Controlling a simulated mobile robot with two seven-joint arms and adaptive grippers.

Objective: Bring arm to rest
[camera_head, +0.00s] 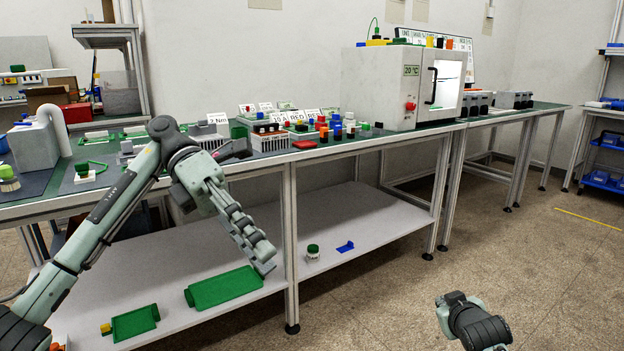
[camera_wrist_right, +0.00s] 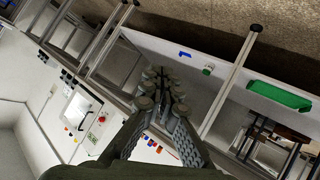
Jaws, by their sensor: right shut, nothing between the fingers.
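My left arm comes in from the left in the head view and bends downward at its wrist. Its gripper (camera_head: 262,262) hangs in front of the workbench, with its fingers pointing down over the lower shelf. It is seen from the side, so its opening is unclear, and no held object shows. My right gripper (camera_wrist_right: 160,80) is shut and empty in the right wrist view, its knuckled fingers lying together. In the head view, part of my right arm shows at the bottom right, over bare floor.
The workbench (camera_head: 350,146) carries several coloured parts and a white machine (camera_head: 388,88). Its lower shelf (camera_head: 335,215) holds green trays (camera_head: 222,287), a green-lidded jar (camera_head: 313,252) and a blue piece (camera_head: 345,246). Bench legs stand nearby. The floor at the right is mostly clear.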

